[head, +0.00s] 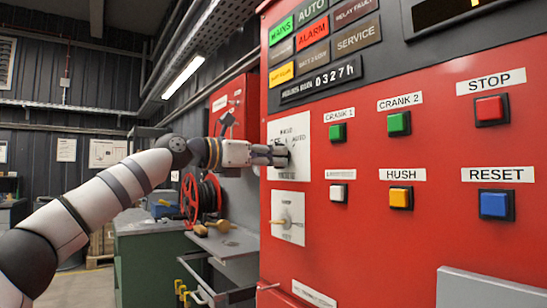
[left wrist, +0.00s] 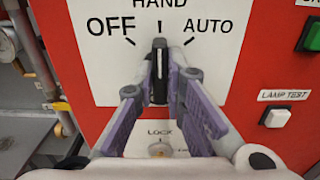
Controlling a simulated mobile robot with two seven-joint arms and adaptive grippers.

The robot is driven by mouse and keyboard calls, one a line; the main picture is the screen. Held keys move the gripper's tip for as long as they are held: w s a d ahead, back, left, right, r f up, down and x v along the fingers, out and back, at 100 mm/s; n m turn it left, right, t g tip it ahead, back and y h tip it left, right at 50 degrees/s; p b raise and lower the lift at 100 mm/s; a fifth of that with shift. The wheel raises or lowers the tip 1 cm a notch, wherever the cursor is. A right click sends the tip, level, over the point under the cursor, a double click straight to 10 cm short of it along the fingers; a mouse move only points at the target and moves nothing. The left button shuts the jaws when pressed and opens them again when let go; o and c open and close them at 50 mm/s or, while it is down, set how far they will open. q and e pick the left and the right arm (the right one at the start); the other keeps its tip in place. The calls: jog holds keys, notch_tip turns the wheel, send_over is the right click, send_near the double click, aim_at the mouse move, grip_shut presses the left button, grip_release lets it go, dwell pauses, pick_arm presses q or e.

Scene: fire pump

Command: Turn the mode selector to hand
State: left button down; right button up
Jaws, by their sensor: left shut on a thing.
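The mode selector is a black knob (left wrist: 159,62) on a white plate (left wrist: 85,62) marked OFF, HAND and AUTO. In the left wrist view its bar stands upright, and its top end lines up with the tick under HAND. My left gripper (left wrist: 161,82) is shut on the knob, with one purple-padded finger on each side. In the head view my left arm reaches in from the left, and the gripper (head: 276,154) meets the selector plate (head: 300,131) on the red panel. The gripper hides most of the knob there. My right gripper is not in view.
A small key lock (left wrist: 158,150) sits below the knob. The red panel (head: 364,235) carries crank buttons, a red stop button (head: 491,110), a yellow hush button (head: 401,197) and a blue reset button (head: 496,204).

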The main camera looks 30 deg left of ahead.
pick_arm(q)
jog(key=c, duration=1.7)
grip_release()
jog(key=shift+o, duration=0.2)
jog(key=v, duration=1.2)
